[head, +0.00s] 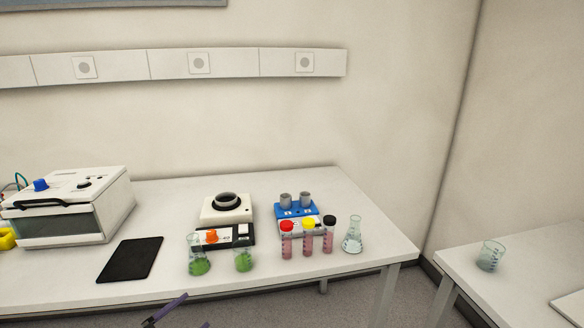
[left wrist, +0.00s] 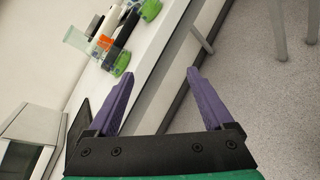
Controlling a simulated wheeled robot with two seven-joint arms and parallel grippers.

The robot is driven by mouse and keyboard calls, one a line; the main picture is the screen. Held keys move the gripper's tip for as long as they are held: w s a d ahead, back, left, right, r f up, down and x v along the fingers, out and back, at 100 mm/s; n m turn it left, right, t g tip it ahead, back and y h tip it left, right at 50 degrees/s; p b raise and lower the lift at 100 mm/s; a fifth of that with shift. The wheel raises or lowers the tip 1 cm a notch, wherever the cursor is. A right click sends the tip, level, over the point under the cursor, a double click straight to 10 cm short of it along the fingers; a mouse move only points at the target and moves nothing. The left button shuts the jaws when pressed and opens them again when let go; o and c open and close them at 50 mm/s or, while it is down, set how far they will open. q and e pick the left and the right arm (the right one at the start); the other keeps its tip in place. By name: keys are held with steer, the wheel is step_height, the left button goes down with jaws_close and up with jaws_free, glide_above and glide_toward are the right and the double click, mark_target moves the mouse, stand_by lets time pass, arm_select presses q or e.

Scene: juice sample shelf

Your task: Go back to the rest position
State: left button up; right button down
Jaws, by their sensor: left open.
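My left gripper (left wrist: 155,88) is open in the left wrist view. Its two purple fingers are apart with nothing between them, in front of the table's front edge. In the head view the left gripper (head: 188,312) shows only in part at the bottom edge, below and in front of the table (head: 75,291). My right gripper is in neither view.
Near the table's front stand flasks with green liquid (head: 199,267), tubes with red (head: 287,245), yellow and black caps, and a clear flask (head: 352,240). A black pad (head: 130,260) and a white device (head: 75,200) are left. A side table (head: 480,290) holds a beaker (head: 490,257).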

arm_select(q)
steer(key=s+d+f+m+g+y, duration=0.1)
steer(key=s+f+m+g, duration=0.3)
steer(key=m, duration=0.5)
steer(key=s+f+m+g+y, duration=0.2)
steer(key=s+f+m+g, duration=0.1)
steer(key=s+m, duration=0.45)
steer(key=s+d+f+m+g+y, duration=0.1)
steer(key=s+f+m+g, duration=0.3)
steer(key=m, duration=0.6)
steer(key=s+f, duration=0.2)
steer(key=f, duration=1.1)
steer(key=s+f, duration=0.2)
steer(key=f, duration=1)
steer(key=s+a+f+g, duration=0.2)
steer(key=s+a+f, duration=0.1)
steer(key=s+f, duration=0.9)
steer(key=s, duration=0.3)
steer(key=shift+s+f, duration=0.3)
steer(key=shift+s, duration=0.05)
